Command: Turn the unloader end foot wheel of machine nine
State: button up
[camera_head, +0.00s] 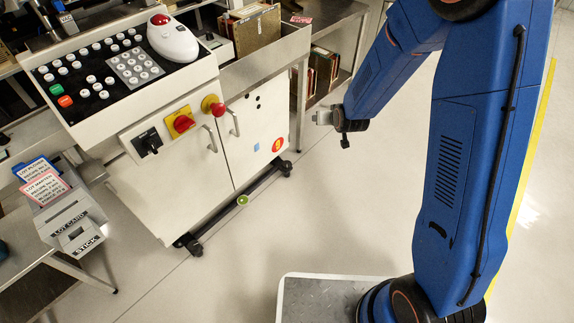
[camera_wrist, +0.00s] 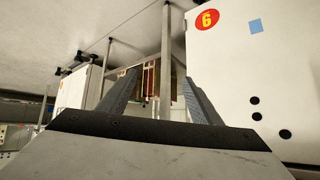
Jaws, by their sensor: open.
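The white machine cabinet (camera_head: 258,130) has a dark rail along its base with a black foot (camera_head: 286,168) at the right end and another black foot (camera_head: 194,247) at the near end. A small green round part (camera_head: 243,200) sits on the rail between them. I cannot tell which is the unloader end. My gripper (camera_head: 322,117) is open and empty, right of the cabinet and above the floor, apart from the feet. In the wrist view my gripper's fingers (camera_wrist: 161,76) are spread, with a cabinet (camera_wrist: 270,70) upside down at right; no foot of it shows there.
A control panel (camera_head: 110,70) with a red trackball tops the machine. A metal bench (camera_head: 325,20) stands behind, with magazines (camera_head: 322,70) on its lower shelf. A lot card box (camera_head: 75,220) is at left. Floor (camera_head: 330,215) in front of the cabinet is clear.

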jog(key=w+a+f, duration=0.2)
jog(key=a+f, duration=0.2)
jog(key=f, duration=0.5)
jog(key=n+t+y, duration=0.2)
jog(key=t, duration=0.1)
send_near(287, 164)
jog(key=x, duration=1)
jog(key=shift+w+f, duration=0.1)
jog(key=shift+w, duration=0.05)
jog(key=shift+c, duration=0.2)
jog(key=c, duration=1)
